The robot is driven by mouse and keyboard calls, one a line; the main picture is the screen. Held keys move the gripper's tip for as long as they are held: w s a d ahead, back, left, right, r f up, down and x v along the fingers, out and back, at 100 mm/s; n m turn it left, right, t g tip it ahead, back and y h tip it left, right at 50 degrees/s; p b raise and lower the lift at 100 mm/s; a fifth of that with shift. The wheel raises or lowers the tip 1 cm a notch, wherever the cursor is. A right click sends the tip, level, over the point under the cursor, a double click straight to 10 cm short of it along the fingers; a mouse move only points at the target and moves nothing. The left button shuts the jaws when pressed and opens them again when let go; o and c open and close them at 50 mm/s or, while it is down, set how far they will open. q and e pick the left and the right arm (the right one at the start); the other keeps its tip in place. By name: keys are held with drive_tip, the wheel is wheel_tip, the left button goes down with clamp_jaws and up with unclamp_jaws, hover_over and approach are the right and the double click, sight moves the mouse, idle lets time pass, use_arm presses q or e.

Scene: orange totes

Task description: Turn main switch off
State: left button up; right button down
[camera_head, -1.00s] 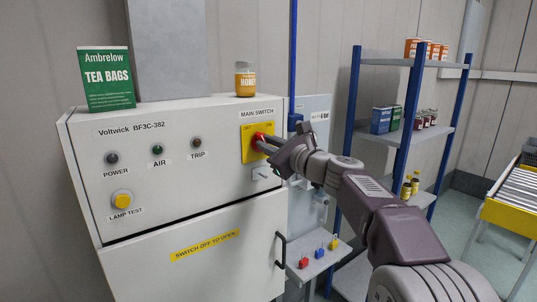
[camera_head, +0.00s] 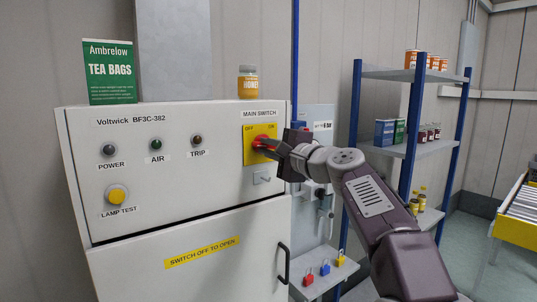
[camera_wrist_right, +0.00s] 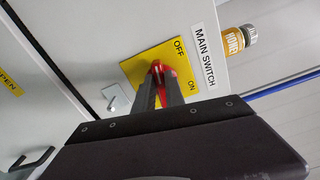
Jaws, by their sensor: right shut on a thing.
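The main switch is a red rotary handle (camera_head: 259,144) on a yellow plate (camera_head: 250,157) marked OFF at left and ON at right. It sits at the upper right of the white Voltwick cabinet (camera_head: 190,222). My right gripper (camera_head: 268,147) is shut on the red handle, its fingers covering much of it. The right wrist view also shows the red handle (camera_wrist_right: 158,67) between the fingertips (camera_wrist_right: 160,78), below the MAIN SWITCH label. The handle's exact angle is hard to tell. My left gripper is not in view.
A tea bags box (camera_head: 109,72) and a honey jar (camera_head: 248,82) stand on the cabinet top. The cabinet has a black door handle (camera_head: 284,263). Small padlocks (camera_head: 324,269) sit on a low shelf. A blue-posted rack (camera_head: 411,75) stands behind my right arm.

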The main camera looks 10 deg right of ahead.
drive_tip(key=shift+f+n+b, duration=0.2)
drive_tip(key=shift+n+b, duration=0.3)
drive_tip(key=shift+n, duration=0.5)
drive_tip(key=c, duration=1.4)
unclamp_jaws()
drive_tip(key=b+v, duration=0.3)
drive_tip(key=v, duration=0.6)
drive_tip(key=shift+a+r, duration=0.1)
